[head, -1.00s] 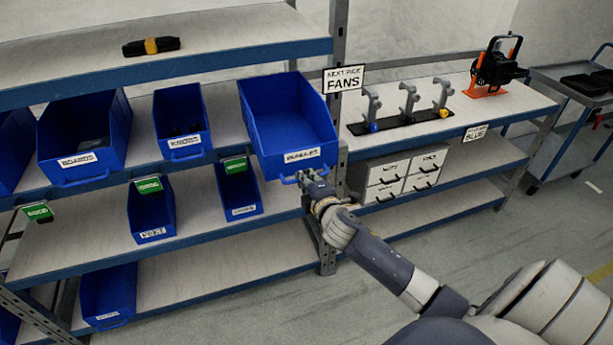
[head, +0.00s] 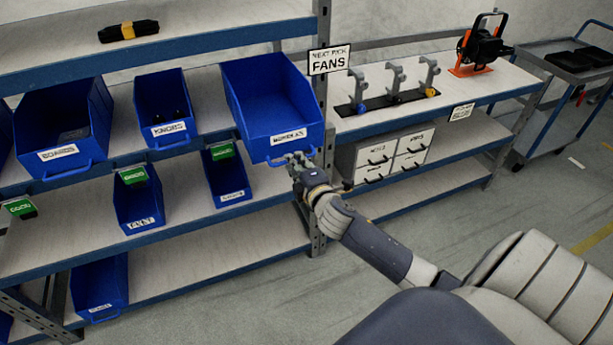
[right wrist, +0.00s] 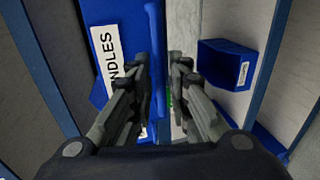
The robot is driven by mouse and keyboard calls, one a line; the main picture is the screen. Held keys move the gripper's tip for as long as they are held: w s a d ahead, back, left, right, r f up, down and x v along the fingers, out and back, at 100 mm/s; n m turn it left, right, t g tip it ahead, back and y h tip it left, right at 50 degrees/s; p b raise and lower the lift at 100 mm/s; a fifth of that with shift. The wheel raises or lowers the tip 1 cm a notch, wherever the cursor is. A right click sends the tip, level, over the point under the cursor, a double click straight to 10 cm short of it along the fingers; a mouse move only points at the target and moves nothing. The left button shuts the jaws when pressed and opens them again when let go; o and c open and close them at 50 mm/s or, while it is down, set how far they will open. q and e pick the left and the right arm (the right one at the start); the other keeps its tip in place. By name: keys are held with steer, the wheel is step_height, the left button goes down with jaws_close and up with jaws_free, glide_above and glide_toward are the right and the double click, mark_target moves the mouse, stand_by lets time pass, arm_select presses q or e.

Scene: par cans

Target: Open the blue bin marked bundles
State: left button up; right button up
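The blue bin marked bundles (head: 268,100) sits at the right end of the middle shelf in the head view. Its front stands out past the shelf edge, further than the neighbouring bins, and its visible inside looks empty. Its blue handle (right wrist: 155,20) runs upright through the right wrist view, beside the white label (right wrist: 105,55). My right gripper (head: 297,158) is at this handle, under the bin's front. In the right wrist view its fingers (right wrist: 161,65) lie on either side of the handle with little gap, apparently shut on it. My left gripper is not in view.
The boards bin (head: 100,105) and knobs bin (head: 163,85) stand to the left. Smaller bins with green tags sit on the shelf below. A fans sign (head: 329,60) hangs by the post, and white drawers (head: 375,160) stand to the right. The floor is clear.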

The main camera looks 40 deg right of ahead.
steer(key=v, duration=0.9)
steer(key=shift+s, duration=0.15)
steer(key=shift+r, duration=0.1)
steer(key=s+f+m+g+y+b, duration=0.15)
steer(key=s+f, duration=0.25)
steer(key=f, duration=0.8)
steer(key=s+f+m+g, duration=0.3)
steer(key=f, duration=1)
steer(key=s+f+m+g+b, duration=0.1)
steer(key=s+f+m+g, duration=0.2)
steer(key=f, duration=0.9)
steer(key=s+a+f+m+g, duration=0.1)
steer(key=s+a+f+g, duration=0.1)
steer(key=s+f, duration=0.5)
steer(key=s+a+f+m+g+y+b, duration=0.1)
steer(key=s+a+f, duration=0.4)
steer(key=s, duration=0.9)
steer(key=s+a+f+m+g+y+b, duration=0.1)
steer(key=s+a+f+m+g, duration=0.2)
steer(key=s+f, duration=0.7)
steer(key=shift+s+a+f+g, duration=0.2)
steer(key=shift+s+a+g, duration=0.2)
steer(key=shift+a, duration=0.1)
